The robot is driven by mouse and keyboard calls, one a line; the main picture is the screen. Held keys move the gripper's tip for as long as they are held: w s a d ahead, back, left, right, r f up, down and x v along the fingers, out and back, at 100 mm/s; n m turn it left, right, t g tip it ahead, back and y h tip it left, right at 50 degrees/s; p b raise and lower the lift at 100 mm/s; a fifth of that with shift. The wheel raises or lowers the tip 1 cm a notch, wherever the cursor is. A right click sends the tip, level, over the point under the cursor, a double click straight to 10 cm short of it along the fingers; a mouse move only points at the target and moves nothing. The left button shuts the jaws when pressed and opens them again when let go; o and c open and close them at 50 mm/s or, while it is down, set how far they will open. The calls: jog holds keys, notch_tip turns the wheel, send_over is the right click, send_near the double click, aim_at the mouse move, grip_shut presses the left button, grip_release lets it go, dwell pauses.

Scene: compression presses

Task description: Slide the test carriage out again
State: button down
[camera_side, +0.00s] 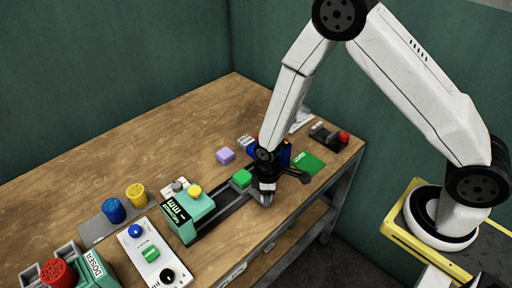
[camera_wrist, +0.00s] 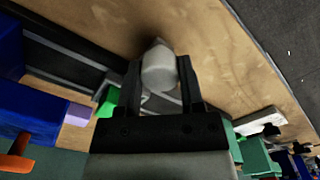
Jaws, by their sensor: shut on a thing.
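The teal press (camera_side: 198,211) with a dark display stands on the front part of the wooden table. A dark rail (camera_side: 228,207) runs from it to the right, towards my gripper (camera_side: 265,196). A green block (camera_side: 241,178) sits by the rail, just left of my gripper; green also shows beside the fingers in the wrist view (camera_wrist: 108,103). My gripper points down at the rail's right end. In the wrist view its two fingers are shut on a pale grey rounded handle (camera_wrist: 158,68). The carriage under the handle is mostly hidden by my gripper.
A lilac block (camera_side: 225,156) lies behind the rail. A blue box (camera_side: 284,154), a green mat (camera_side: 308,165) and a dark device with a red knob (camera_side: 343,137) are to the right. A white control panel (camera_side: 152,254) and coloured cylinders stand left. The table's back left is clear.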

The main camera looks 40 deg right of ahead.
jog(key=shift+a, duration=2)
jog(key=shift+c, duration=1.1)
grip_release()
jog(key=shift+r, duration=0.1)
notch_tip(320, 180, up, 8)
